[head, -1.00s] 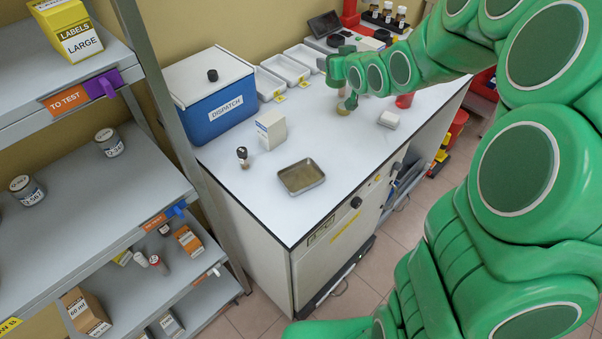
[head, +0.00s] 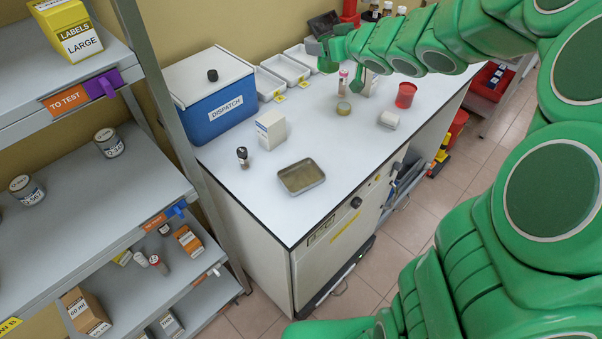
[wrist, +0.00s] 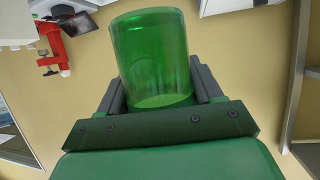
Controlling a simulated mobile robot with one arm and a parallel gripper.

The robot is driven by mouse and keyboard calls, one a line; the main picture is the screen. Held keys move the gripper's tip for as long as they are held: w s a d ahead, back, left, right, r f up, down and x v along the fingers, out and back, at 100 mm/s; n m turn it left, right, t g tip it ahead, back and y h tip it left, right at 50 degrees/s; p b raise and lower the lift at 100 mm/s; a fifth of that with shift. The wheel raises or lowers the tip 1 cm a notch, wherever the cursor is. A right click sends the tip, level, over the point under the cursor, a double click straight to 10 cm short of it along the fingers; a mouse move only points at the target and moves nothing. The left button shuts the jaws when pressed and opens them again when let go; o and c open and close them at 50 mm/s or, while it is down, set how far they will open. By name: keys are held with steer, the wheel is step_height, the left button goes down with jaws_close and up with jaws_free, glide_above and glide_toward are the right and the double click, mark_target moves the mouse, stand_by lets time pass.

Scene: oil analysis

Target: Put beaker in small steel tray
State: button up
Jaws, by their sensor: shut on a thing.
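The beaker (wrist: 152,58) is green and see-through in the wrist view. My gripper (wrist: 158,80) is shut on it, one finger on each side. In the head view my gripper (head: 318,47) is up over the back of the bench, left of the arm links; the beaker is hard to make out there against the green arm. The small steel tray (head: 302,177) is a shallow metal tray lying on the bench near its front left edge, with nothing seen in it. My gripper is well behind and above it.
On the white bench stand a blue dispatch box (head: 208,95), a white carton (head: 271,130), a small dark-capped bottle (head: 242,157), a red cup (head: 405,95) and a low round jar (head: 343,108). White trays (head: 285,68) are behind. Shelves (head: 95,190) stand left. Bench around the steel tray is clear.

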steer(key=shift+s+a+r+n+g+y, duration=0.25)
steer(key=shift+s+a+n, duration=0.1)
steer(key=shift+s, duration=0.15)
steer(key=shift+s+a+r+n+g+y, duration=0.1)
steer(key=shift+s+a+n+g+y, duration=0.2)
steer(key=shift+s, duration=0.15)
steer(key=s+a+f+n+g+y, duration=0.15)
steer(key=s+f+n+g, duration=0.35)
steer(key=s, duration=1)
steer(key=s+a+f+n+g+y, duration=0.1)
steer(key=s+f+n+g+y, duration=0.3)
steer(key=s, duration=1.1)
steer(key=g, duration=0.1)
glide_above(295, 178)
steer(key=shift+n+h, duration=0.35)
steer(key=shift+h, duration=0.05)
steer(key=shift+s+f, duration=0.1)
steer(key=shift+f, duration=6.9)
steer(key=shift+f, duration=0.1)
